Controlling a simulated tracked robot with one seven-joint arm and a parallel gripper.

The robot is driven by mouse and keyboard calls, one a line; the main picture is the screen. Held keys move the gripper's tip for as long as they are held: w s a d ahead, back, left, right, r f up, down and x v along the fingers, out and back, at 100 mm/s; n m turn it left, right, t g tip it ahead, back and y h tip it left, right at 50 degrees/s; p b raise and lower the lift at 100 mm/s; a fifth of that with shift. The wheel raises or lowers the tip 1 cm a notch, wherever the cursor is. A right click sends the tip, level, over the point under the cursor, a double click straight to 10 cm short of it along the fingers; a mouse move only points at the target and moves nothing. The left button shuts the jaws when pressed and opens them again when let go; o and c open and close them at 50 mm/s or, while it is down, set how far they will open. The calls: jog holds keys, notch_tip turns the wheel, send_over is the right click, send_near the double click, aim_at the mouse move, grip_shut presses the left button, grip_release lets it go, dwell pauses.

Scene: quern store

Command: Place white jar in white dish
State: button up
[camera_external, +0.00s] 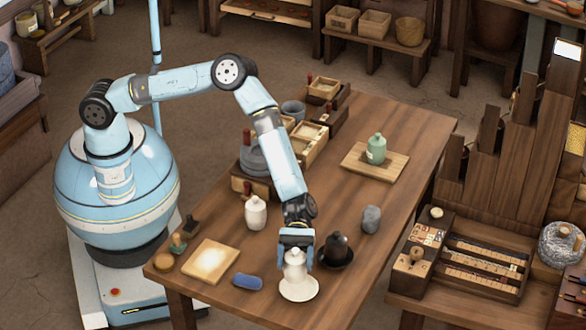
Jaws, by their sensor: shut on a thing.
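My gripper (295,259) points down near the front of the wooden table and is shut on a white jar (294,272) with a knobbed lid. The jar is upright, with its upper part between the fingers. The white dish (299,293) is a shallow round saucer directly below the jar. The jar's bottom overlaps the dish in the picture; I cannot tell whether it touches it or hangs just above. A second white jar (255,213) stands on the table to the left of my gripper.
A black jar (337,247) on a dark saucer stands close to the right of my gripper. A grey stone-like piece (371,219), a blue roll (247,282) and a pale board (210,261) lie nearby. A green jar (376,149) stands on a board farther back.

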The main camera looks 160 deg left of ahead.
aim_at(299, 274)
jog(key=shift+w+a+f, duration=0.3)
jog(key=shift+w+f, duration=0.35)
jog(key=shift+f, duration=1.65)
jog(key=o, duration=1.8)
jog(key=shift+f, duration=0.1)
jog(key=shift+c, duration=0.2)
jog(key=v, duration=1.2)
